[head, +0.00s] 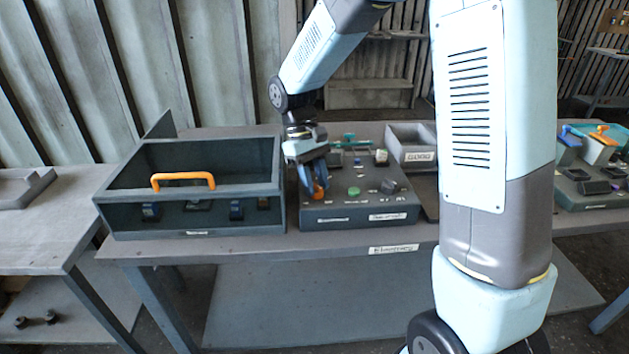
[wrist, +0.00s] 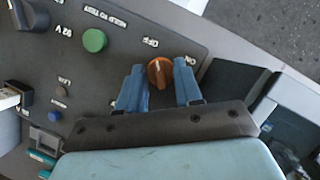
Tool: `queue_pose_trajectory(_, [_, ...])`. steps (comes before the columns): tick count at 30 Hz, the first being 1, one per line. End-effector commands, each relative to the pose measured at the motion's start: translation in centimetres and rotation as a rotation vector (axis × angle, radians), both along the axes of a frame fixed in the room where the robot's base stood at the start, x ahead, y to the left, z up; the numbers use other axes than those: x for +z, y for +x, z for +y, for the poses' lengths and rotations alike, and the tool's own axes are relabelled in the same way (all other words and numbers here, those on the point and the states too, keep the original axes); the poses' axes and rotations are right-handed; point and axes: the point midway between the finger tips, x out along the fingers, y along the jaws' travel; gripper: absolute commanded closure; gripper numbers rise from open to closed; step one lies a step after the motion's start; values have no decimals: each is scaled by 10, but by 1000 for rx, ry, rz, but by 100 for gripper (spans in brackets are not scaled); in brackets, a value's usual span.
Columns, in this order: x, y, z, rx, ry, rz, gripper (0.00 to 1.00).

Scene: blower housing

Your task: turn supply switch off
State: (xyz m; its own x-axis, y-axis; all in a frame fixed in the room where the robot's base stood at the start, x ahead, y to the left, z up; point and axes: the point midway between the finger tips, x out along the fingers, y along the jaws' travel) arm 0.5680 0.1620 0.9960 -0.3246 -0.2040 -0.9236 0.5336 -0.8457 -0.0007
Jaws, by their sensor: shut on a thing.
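The supply switch, an orange round knob (wrist: 159,72), sits on the dark control panel (wrist: 205,30) between printed OFF and ON labels in the wrist view. A short pale mark shows on the knob, on its side toward OFF; its exact angle is hard to tell. My gripper (wrist: 161,88) has one blue finger on each side of the knob and is shut on it. In the head view my gripper (head: 314,186) reaches down onto the left part of the panel (head: 345,212), and its fingers mostly hide the knob.
A green button (wrist: 95,40) and a black knob (wrist: 30,14) are on the same panel. Left of the panel stands a dark open box (head: 190,222) with an orange handle (head: 183,181). A grey bin (head: 410,140) stands behind right.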

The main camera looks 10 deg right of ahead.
Motion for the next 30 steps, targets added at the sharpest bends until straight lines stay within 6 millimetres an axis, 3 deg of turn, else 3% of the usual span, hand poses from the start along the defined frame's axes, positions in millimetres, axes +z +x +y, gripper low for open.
queue_pose_trajectory(12, [1, 0, 1, 182, 1, -3, 96])
queue_pose_trajectory(28, [0, 0, 1, 204, 0, -4, 96])
queue_pose_trajectory(29, [0, 0, 1, 203, 0, -4, 65])
queue_pose_trajectory(30, [0, 0, 1, 203, 0, -4, 61])
